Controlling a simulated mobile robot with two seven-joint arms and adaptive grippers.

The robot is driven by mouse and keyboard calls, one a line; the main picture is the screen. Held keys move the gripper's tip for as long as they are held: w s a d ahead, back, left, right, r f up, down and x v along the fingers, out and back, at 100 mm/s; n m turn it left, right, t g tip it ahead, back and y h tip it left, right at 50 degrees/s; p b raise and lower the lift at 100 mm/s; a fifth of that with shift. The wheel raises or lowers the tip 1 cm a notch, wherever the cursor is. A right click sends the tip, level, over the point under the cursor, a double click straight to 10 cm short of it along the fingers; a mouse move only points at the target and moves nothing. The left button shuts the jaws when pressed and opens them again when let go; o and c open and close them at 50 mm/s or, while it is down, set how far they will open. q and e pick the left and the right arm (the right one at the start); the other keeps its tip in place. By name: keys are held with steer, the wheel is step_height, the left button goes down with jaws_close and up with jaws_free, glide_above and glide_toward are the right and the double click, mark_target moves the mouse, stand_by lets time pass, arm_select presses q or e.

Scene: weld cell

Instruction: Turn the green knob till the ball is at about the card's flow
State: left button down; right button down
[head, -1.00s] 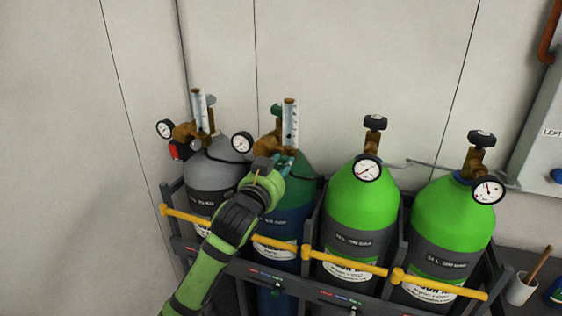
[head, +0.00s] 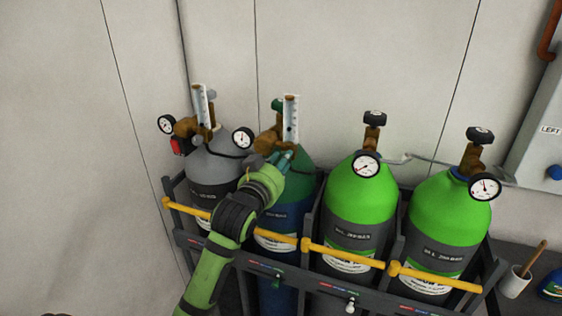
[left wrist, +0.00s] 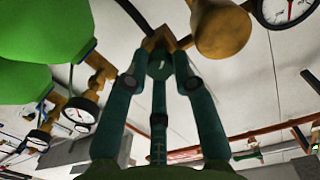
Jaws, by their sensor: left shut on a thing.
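My left gripper (head: 287,157) is at the regulator of the dark green cylinder (head: 300,177), second from the left. In the head view the gripper hides this knob. Just above stands the upright clear flow tube (head: 291,108) with a white scale. A small dark spot, which looks like the ball (head: 289,128), shows in its lower part. The scale numbers are too small to read. I cannot make out a flow card. My right gripper is not in view.
A grey cylinder (head: 211,165) with its own flow tube (head: 201,104) stands close on the left. Two bright green cylinders (head: 360,205) with gauges stand on the right. Yellow bars (head: 345,257) cross the rack's front. A wall is close behind.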

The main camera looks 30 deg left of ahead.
arm_select(q)
steer(key=c, duration=1)
jaws_free()
steer(key=v, duration=0.7)
steer(key=shift+s, duration=0.3)
